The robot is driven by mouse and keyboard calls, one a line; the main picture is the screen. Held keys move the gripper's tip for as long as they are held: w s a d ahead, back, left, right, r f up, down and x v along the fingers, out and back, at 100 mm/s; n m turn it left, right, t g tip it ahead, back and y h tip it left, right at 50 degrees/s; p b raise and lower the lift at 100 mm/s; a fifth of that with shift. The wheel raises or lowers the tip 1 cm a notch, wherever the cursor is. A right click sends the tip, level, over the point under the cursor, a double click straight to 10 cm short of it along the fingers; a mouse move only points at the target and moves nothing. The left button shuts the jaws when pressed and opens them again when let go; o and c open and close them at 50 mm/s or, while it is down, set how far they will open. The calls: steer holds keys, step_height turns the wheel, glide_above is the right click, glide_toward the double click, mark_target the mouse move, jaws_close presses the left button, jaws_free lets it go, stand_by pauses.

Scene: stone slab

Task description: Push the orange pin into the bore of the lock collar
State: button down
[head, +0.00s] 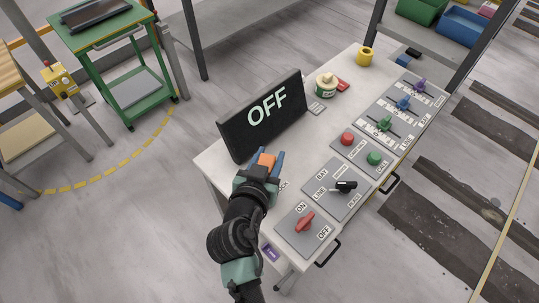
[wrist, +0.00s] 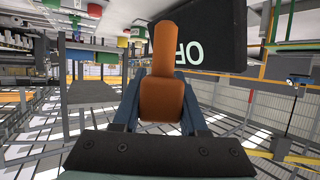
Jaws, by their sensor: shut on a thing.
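My gripper (head: 265,166) is shut on the orange pin (head: 266,159), above the slab's near-left part, in front of the black OFF sign. In the wrist view the pin (wrist: 162,95) sits between the two blue fingers (wrist: 162,117), its thick end between them and its narrower end pointing away from the gripper. I cannot make out the lock collar for certain; the gripper and arm cover part of the slab, where only a piece of lettering shows beside the fingers.
The black OFF sign (head: 265,115) stands just behind my gripper. Panels with a red switch (head: 305,221), a black lever (head: 345,186), red and green buttons and several sliders lie to the right. A yellow ring (head: 365,56) and a round tin (head: 326,85) stand farther back.

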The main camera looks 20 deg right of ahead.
steer(key=shift+f+b, duration=2.45)
steer(key=shift+f, duration=0.25)
steer(key=shift+f+b, duration=0.15)
steer(key=shift+b, duration=0.45)
steer(key=shift+f+b, duration=0.3)
steer(key=shift+f, duration=0.05)
steer(key=shift+f+b, duration=2.3)
steer(key=shift+f, duration=0.05)
steer(key=shift+c, duration=1.8)
jaws_free()
steer(key=b+v, duration=0.1)
steer(key=v, duration=1.2)
